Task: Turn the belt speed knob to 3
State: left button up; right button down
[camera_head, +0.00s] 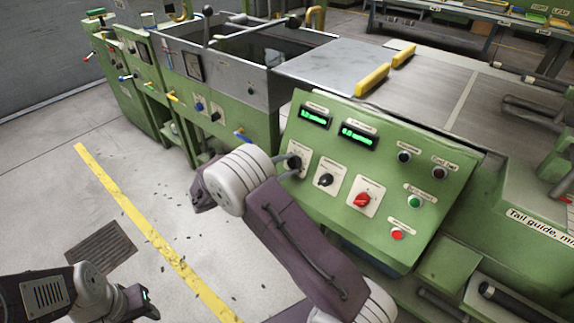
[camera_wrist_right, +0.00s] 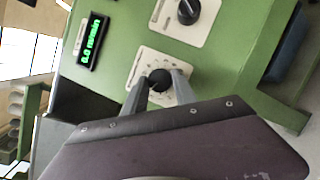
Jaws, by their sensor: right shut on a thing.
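The green control panel (camera_head: 400,150) carries a row of knobs on pale dial plates. The leftmost black knob (camera_head: 294,161) sits below the green displays; its label is too small to read. My right gripper (camera_head: 287,172) reaches it from the left and front. In the right wrist view, the two grey fingers of my right gripper (camera_wrist_right: 160,88) are shut on the black knob (camera_wrist_right: 159,79), one on each side. The fingers cover part of its dial, and I cannot read its setting. My left gripper (camera_head: 146,300) is low at the left, away from the panel; its fingers are unclear.
A second black knob (camera_head: 325,180) and a red knob (camera_head: 362,200) sit to the right. Push buttons, one green (camera_head: 414,201) and one red (camera_head: 397,234), are further right. A lit display (camera_wrist_right: 91,40) reads about 0.0 m/min. Open floor lies left of the panel.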

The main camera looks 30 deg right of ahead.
jog(key=shift+w+r+m+g+y, duration=0.1)
jog(key=shift+m+g+y, duration=0.3)
jog(key=shift+m, duration=1.3)
jog(key=c, duration=1)
grip_release()
jog(key=shift+a+r+p, duration=0.15)
jog(key=shift+a+p, duration=0.25)
jog(key=a, duration=0.2)
jog(key=a+p, duration=0.1)
jog(key=a, duration=0.2)
jog(key=a+r+p, duration=0.1)
jog(key=a, duration=0.2)
jog(key=shift+s+r, duration=0.1)
jog(key=shift+s, duration=0.1)
